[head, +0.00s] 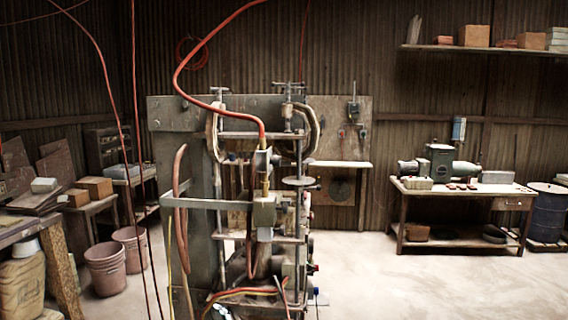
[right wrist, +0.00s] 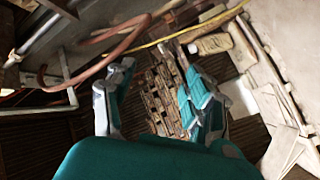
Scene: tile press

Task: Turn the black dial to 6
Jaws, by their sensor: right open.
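The tile press (head: 268,215) stands in the middle of the head view, a tall metal frame with hoses and pipes. I cannot make out a black dial with numbers for certain in either view. Small dark and red knob-like parts (head: 313,268) sit low on the press's right side, too small to read. My right gripper (right wrist: 158,82) shows in the right wrist view with its teal fingers spread apart and nothing between them. My left gripper is in neither view.
Red hoses (head: 215,40) arch over the press, and others hang at the left. A workbench (head: 460,190) with a motor stands at the right. Buckets (head: 105,270) stand on the floor at the left. The floor right of the press is clear.

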